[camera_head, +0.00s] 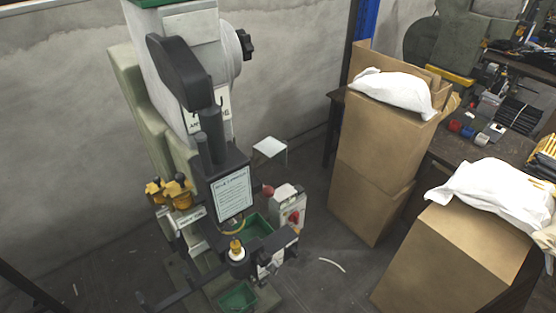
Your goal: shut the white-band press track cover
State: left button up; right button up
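One rivet press (150,100) stands left of centre in the head view, grey-green with a broad whitish section on its upper head. Its black lever-shaped cover (178,72) hangs on the front of the head. A dark plate with a printed notice (232,193) sits below, above the tooling (236,250). I cannot tell which part is the track cover, or whether it is open or shut. Neither of my grippers is in view.
Tall cardboard boxes (375,155) with white bags (393,92) stand at the right. A cluttered workbench (470,148) and a second green machine (450,45) are behind. Green trays (238,297) sit low on the press. Floor between press and boxes is mostly clear.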

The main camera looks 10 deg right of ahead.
aim_at(270, 147)
jog(key=i+l, duration=0.15)
jog(key=l, duration=0.2)
jog(key=i+l, duration=0.1)
jog(key=l, duration=0.3)
jog(key=i+l, duration=0.15)
jog(key=l, duration=0.2)
jog(key=i+l, duration=0.15)
jog(key=l, duration=0.25)
jog(key=u, duration=0.05)
